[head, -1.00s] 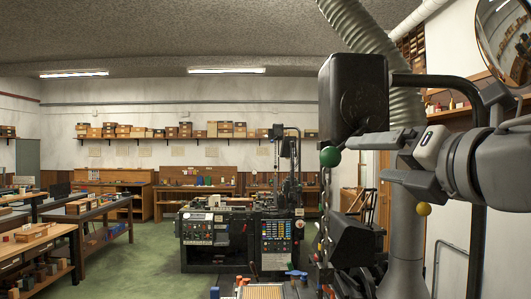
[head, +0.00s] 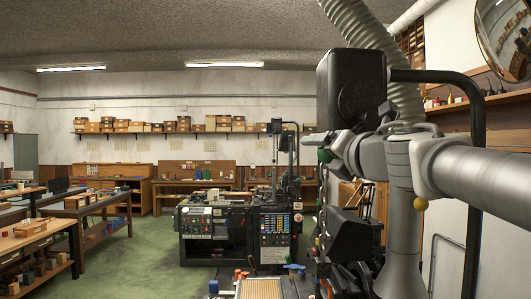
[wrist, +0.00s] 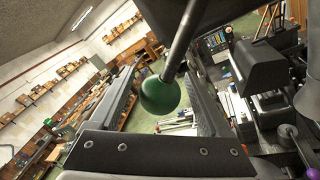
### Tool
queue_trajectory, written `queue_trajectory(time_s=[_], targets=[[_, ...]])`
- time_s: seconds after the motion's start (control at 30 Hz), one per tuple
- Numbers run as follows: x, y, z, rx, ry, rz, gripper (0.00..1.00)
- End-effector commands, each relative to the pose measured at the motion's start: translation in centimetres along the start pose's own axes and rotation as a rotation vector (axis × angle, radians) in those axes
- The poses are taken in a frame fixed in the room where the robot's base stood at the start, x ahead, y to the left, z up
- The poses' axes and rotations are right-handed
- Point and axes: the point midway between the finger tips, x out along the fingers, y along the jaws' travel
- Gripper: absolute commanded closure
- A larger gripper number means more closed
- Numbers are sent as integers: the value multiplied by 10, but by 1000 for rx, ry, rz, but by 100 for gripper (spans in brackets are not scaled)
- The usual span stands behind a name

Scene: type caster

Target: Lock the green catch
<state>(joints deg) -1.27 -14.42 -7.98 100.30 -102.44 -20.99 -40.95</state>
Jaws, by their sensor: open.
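The green catch shows in the wrist view as a green ball knob (wrist: 160,94) on the end of a dark metal rod (wrist: 183,40). The ball hangs between the two dark fingers of my gripper (wrist: 160,82), with visible room on both sides. My gripper is open. In the head view, my gripper (head: 325,143) is at the knob, in front of the black housing's lower edge. Only a small part of the green knob (head: 324,156) shows there; the rest is hidden behind my gripper. I cannot tell whether any finger touches it.
The black boxy housing (head: 351,90) stands just above my gripper, with a ribbed hose behind it. A bent black bar (head: 478,150) stands close to my arm. Dark machinery (head: 236,228) stands beyond; green floor lies open to the left.

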Motion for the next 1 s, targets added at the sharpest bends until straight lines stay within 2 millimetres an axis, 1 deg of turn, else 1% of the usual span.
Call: queue_trajectory(time_s=[0.03,0.2,0.47,0.5,0.57,0.6,0.67,0.7,0.77,0.8,0.93,1.0], targets=[[6,0,0,1,1,0,19],[14,0,0,0,1,0,19],[15,0,0,0,0,0,19],[15,0,0,0,0,0,21],[15,0,0,0,0,0,32],[15,0,0,0,0,0,39],[15,0,0,0,0,0,50],[15,0,0,0,0,0,57],[15,0,0,0,0,0,68],[15,0,0,0,0,0,75],[15,0,0,0,0,0,99],[15,0,0,0,0,0,100]])
